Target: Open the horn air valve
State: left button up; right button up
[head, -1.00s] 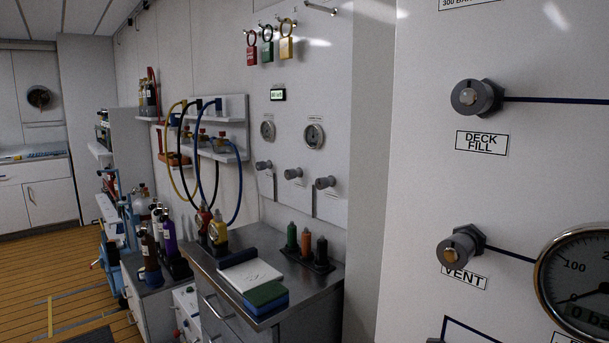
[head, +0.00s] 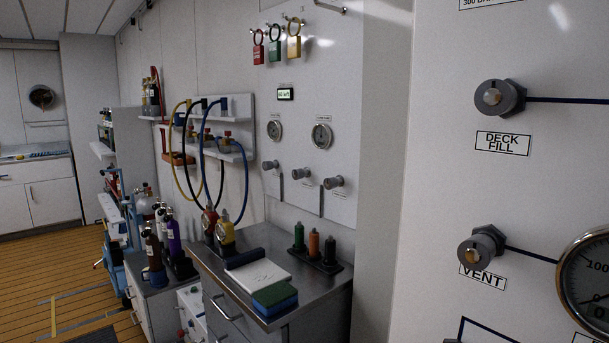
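Several valve knobs show in the head view, and I cannot read a horn air label on any of them. On the farther wall panel (head: 343,110) are three small grey knobs: a left one (head: 270,165), a middle one (head: 303,174) and a right one (head: 334,182). Their labels are too small to read. Neither of my grippers is in view.
A steel-topped cabinet (head: 226,262) stands below the far panel, with a notepad (head: 258,274), bottles and small cylinders on it. A pressure gauge (head: 590,280) is cut off at the right edge. Wooden floor (head: 40,260) is open at the left.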

aim_at(298, 173)
jog(key=j+z, duration=0.15)
jog(key=z, duration=0.3)
jog(key=j+z, duration=0.15)
jog(key=z, duration=0.25)
jog(key=j+z, duration=0.45)
jog(key=j, duration=0.35)
jog(key=j+z, duration=0.1)
jog(key=j, duration=0.3)
jog(key=k+j+z, duration=0.1)
jog(key=j, duration=0.3)
